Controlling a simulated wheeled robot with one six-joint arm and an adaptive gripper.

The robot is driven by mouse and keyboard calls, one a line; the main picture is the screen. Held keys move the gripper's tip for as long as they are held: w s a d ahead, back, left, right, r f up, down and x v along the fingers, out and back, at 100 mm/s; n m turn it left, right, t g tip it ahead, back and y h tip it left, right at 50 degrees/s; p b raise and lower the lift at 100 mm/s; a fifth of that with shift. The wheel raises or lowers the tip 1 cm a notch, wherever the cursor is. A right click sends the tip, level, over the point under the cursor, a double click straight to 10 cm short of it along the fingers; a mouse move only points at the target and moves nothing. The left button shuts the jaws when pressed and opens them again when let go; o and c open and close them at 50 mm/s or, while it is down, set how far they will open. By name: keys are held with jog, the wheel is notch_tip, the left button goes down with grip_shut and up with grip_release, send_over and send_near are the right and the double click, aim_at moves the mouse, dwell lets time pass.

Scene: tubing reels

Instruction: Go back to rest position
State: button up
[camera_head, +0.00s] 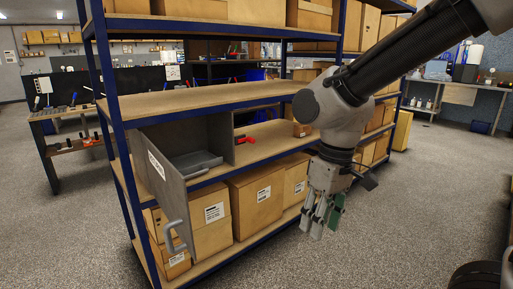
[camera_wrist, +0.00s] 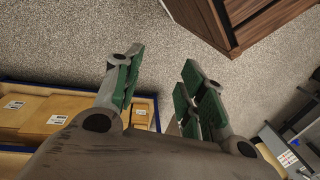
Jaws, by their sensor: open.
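My gripper (camera_head: 320,217) hangs fingers down in front of the shelving unit in the head view, to the right of the boxes on the lower shelf. In the wrist view its green-padded fingers (camera_wrist: 163,88) are spread apart with nothing between them. No tubing reel can be made out in either view. A grey cabinet on the middle shelf has its door (camera_head: 167,188) swung open, and a grey tray (camera_head: 192,163) shows inside it.
The blue-framed shelving unit (camera_head: 190,98) stands close behind my gripper. Cardboard boxes (camera_head: 257,196) fill its lower shelf. A red object (camera_head: 245,140) lies on the middle shelf. The speckled floor to the right (camera_head: 440,190) is clear. A brown wooden piece (camera_wrist: 235,25) shows in the wrist view.

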jog(key=s+d+r+m+t, duration=0.1)
jog(key=d+r+m, duration=0.1)
jog(key=d, duration=0.5)
jog(key=s+d+r+m+t, duration=0.2)
jog(key=d+r, duration=0.2)
jog(key=d, duration=0.4)
jog(key=s+d+r+m+t+h, duration=0.1)
jog(key=s+d+r+m, duration=0.1)
jog(key=d, duration=0.6)
jog(key=shift+d+r+m+t, duration=0.15)
jog(key=shift+r+m+t, duration=0.25)
jog(key=shift+r+m, duration=0.2)
jog(key=shift+w, duration=0.1)
